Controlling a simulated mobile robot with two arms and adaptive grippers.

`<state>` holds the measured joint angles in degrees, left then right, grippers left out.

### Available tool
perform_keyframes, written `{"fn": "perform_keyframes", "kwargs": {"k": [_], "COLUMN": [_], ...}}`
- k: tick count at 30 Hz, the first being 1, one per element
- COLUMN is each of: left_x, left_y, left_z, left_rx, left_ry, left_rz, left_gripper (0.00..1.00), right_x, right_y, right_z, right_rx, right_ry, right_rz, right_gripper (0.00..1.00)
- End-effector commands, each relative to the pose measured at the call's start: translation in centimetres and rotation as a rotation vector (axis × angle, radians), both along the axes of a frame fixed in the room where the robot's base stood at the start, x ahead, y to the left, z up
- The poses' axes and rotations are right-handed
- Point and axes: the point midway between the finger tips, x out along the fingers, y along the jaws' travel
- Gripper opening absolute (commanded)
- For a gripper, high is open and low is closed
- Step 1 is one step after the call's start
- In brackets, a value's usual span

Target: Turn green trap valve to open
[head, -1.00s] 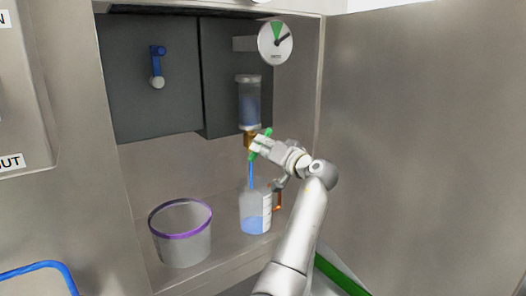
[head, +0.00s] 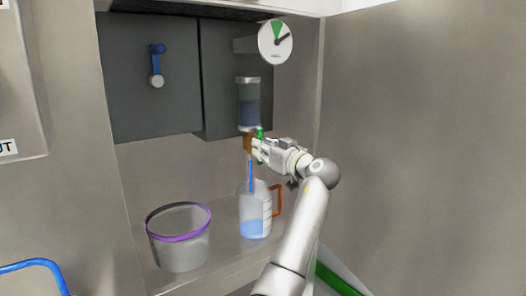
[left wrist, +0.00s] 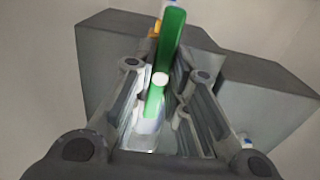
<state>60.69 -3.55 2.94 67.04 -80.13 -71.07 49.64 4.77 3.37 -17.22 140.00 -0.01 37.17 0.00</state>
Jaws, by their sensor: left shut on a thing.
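The green trap valve handle (head: 260,132) sits on a brass valve body (head: 248,142) below a clear trap (head: 249,103) holding dark blue liquid. The handle stands roughly upright in the head view. My left gripper (head: 262,148) is shut on it from the right. In the left wrist view the green handle (left wrist: 171,42) runs between the fingers of my left gripper (left wrist: 160,100), with a white round cap on it. A blue stream (head: 250,175) runs from the valve into a clear jug (head: 246,204) with blue liquid in its bottom. My right gripper is out of view.
A clear bucket with a purple band (head: 180,238) stands left of the jug on the shelf. The jug's orange handle (head: 278,200) lies close to my left arm. A dial gauge (head: 275,43) is above, and a blue lever (head: 157,65) is on the grey panel.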

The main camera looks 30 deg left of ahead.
Motion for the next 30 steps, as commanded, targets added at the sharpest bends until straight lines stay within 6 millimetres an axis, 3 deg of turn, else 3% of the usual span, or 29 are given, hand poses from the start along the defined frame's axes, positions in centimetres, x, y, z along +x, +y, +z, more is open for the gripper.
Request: {"fn": "perform_keyframes", "kwargs": {"k": [15,16,21,30], "left_x": [0.02,0.01,0.01,0.0], "left_y": [0.0,0.01,0.0,-0.04], "left_z": [-0.14,-0.14,-0.1,-0.03], "left_rx": [-0.01,-0.01,-0.009,-0.008], "left_ry": [-0.016,-0.016,-0.017,-0.017], "left_rz": [0.0,0.0,0.0,0.0], "left_gripper": [0.0,0.16,0.38,0.39], "right_x": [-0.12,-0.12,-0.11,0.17], "right_y": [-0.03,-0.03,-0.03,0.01], "right_z": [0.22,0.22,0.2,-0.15], "right_rx": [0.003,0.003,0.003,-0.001], "right_ry": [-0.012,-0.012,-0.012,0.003], "right_rz": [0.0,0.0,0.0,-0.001], "right_gripper": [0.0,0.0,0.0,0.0]}}
